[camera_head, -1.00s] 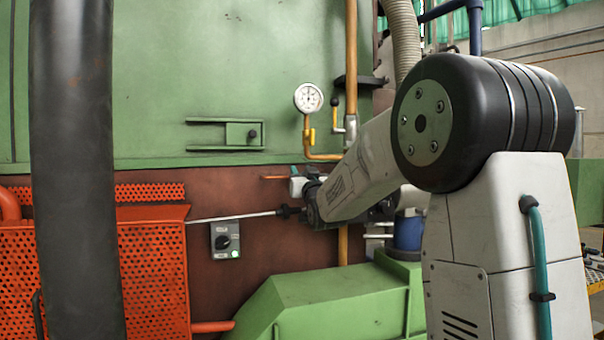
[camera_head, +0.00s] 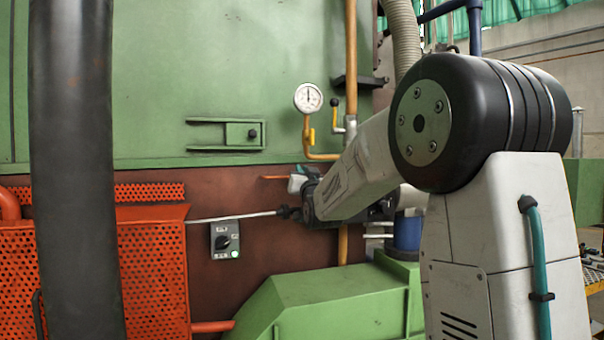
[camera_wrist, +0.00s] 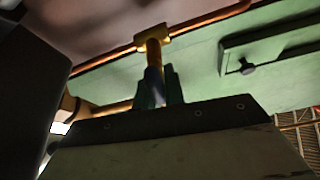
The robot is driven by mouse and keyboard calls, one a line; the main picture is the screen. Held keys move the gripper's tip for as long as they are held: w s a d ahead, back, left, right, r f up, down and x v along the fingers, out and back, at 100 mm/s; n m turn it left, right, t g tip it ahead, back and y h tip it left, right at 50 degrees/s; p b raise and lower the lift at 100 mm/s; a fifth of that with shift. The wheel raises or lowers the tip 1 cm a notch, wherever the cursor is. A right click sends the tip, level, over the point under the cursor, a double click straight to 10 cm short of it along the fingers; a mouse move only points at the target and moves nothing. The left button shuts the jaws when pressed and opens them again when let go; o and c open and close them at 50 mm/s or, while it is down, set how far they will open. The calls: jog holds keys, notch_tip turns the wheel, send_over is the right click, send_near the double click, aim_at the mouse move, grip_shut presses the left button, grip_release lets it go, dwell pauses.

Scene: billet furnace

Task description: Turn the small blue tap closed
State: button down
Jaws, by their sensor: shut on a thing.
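In the wrist view, the small blue tap (camera_wrist: 152,84) shows as a narrow dark-blue handle between the two greenish fingers of my gripper (camera_wrist: 158,88). My gripper is shut on it. A yellow fitting (camera_wrist: 153,48) stands just beyond the handle and joins a thin copper pipe (camera_wrist: 205,22). In the head view, my gripper (camera_head: 303,187) is at the brown-red furnace wall, below the pressure gauge. The tap itself is hidden there behind my wrist, and its exact angle is too dark to tell.
A pressure gauge (camera_head: 308,97) on a yellow pipe is above my gripper. A thin metal rod (camera_head: 235,216) runs left of my wrist, over a selector switch box (camera_head: 225,240). A green housing (camera_head: 325,303) lies below. An orange perforated guard (camera_head: 153,270) is at left.

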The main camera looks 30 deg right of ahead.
jog(key=m+g+h, duration=0.1)
jog(key=m, duration=0.3)
jog(key=m+g+h, duration=0.1)
jog(key=m+h, duration=0.1)
jog(key=m, duration=0.2)
jog(key=d+m+g+h, duration=0.1)
jog(key=m+g, duration=0.1)
jog(key=m, duration=0.2)
jog(key=shift+s+d+f, duration=0.1)
jog(key=shift+s+f, duration=0.05)
jog(key=shift+f, duration=0.25)
jog(key=m, duration=0.1)
jog(key=m+g, duration=0.1)
jog(key=m, duration=0.1)
jog(key=m+g, duration=0.1)
jog(key=m, duration=0.1)
jog(key=shift+d+f+h, duration=0.15)
jog(key=shift+f+h, duration=0.15)
jog(key=shift+f, duration=0.05)
jog(key=shift+s+f+m+g, duration=0.15)
jog(key=shift+m+g, duration=0.15)
jog(key=shift+m, duration=0.45)
jog(key=shift+w+f+m+g, duration=0.1)
jog(key=shift+m+g, duration=0.2)
jog(key=shift+m, duration=0.45)
jog(key=c, duration=1.5)
grip_release()
